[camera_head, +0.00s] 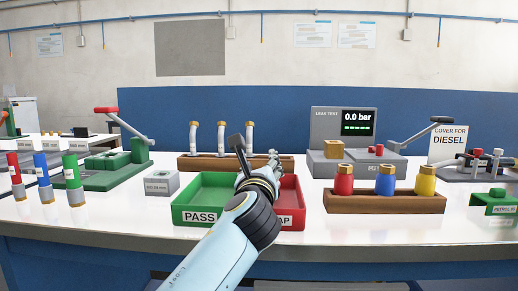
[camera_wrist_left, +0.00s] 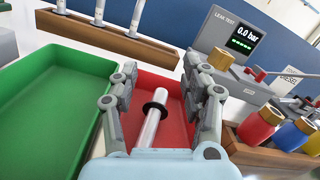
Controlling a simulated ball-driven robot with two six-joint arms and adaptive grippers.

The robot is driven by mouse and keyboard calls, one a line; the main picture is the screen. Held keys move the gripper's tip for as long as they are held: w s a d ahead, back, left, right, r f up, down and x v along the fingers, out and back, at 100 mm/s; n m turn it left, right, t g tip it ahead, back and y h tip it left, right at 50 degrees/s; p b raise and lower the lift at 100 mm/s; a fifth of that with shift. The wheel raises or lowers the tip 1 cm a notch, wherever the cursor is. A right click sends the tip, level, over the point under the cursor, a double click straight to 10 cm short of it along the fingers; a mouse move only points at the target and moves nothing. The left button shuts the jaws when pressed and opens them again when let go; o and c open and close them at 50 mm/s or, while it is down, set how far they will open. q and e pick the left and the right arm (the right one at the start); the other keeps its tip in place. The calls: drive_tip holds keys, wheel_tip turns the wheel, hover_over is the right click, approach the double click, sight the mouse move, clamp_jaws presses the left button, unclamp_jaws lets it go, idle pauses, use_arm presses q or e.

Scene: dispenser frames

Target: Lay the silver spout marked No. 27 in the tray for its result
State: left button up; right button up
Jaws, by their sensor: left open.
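A silver spout (camera_wrist_left: 149,130) with a black collar shows in the left wrist view over the red tray (camera_wrist_left: 178,83), between my left fingers. I cannot tell whether it rests on the tray floor, and no number is readable on it. My left gripper (camera_head: 274,161) is open above the red tray (camera_head: 292,203), whose label is partly hidden by my arm and ends in "AP". The green tray (camera_head: 199,200), marked PASS, stands directly left of it and looks empty. My right gripper is not in view.
Behind the trays, a wooden rack (camera_head: 188,163) holds three pale spouts. The leak tester (camera_head: 327,123) reads 0.0 bar. A wooden rack (camera_head: 386,205) with red, blue and yellow bottles stands to the right. A small grey block (camera_head: 161,184) sits left of the trays.

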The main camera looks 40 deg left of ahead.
use_arm(q)
wheel_tip(320, 180, up, 10)
idle(0.6)
drive_tip(key=shift+s, duration=0.1)
idle(0.5)
